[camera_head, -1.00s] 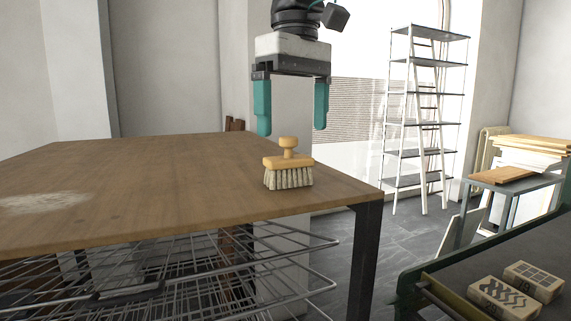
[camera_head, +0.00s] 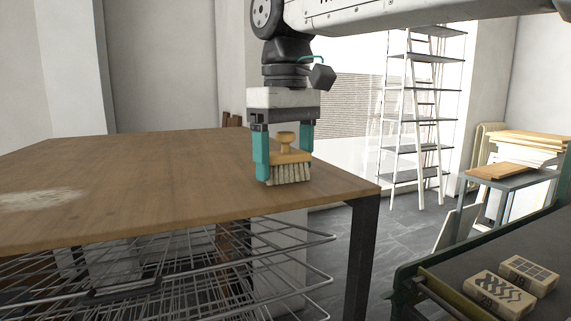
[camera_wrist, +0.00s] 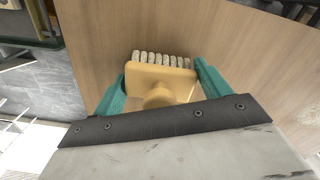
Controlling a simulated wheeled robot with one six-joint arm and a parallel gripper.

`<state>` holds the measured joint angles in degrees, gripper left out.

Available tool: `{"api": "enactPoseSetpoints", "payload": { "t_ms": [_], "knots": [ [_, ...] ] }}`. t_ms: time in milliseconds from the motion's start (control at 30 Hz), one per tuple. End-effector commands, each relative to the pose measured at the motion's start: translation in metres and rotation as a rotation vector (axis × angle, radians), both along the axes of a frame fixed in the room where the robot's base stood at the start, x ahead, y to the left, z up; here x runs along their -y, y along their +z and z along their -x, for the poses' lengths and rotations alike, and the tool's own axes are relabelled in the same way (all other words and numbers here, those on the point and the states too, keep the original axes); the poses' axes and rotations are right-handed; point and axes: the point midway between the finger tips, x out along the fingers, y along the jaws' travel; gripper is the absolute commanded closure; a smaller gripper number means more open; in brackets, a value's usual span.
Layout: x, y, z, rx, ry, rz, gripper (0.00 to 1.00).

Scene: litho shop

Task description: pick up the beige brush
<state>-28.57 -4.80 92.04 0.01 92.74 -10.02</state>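The beige brush (camera_head: 289,168) stands bristles down on the wooden table (camera_head: 150,180), near its right front corner, with its round knob up. It also shows in the wrist view (camera_wrist: 160,82). My gripper (camera_head: 284,165) is lowered around it, with one teal finger on each side of the brush block. In the wrist view the fingers (camera_wrist: 160,88) flank the block; a narrow gap seems to show at the right finger, and the left finger is very close to the block. The brush looks upright on the tabletop, and the fingers are apart.
A wire rack (camera_head: 170,265) is under the tabletop. At the lower right, a dark bench (camera_head: 450,270) holds two patterned blocks (camera_head: 497,292). A metal shelf with a ladder (camera_head: 412,110) and a side table with boards (camera_head: 510,180) stand behind. The table's left part is clear except for a pale powdery patch.

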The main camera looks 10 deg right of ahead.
Motion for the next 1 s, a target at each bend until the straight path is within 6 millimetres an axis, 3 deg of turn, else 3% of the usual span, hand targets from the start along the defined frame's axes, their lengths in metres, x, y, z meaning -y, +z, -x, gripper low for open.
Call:
{"api": "enactPoseSetpoints", "payload": {
  "t_ms": [467,733,1000],
  "knots": [
    [0.000,0.005,0.000,0.001,0.000,-0.001,0.47],
    [-0.001,0.037,-0.001,0.003,0.000,-0.001,0.47],
    [-0.008,0.042,0.065,0.002,0.006,-0.002,0.47]
  ]
}}
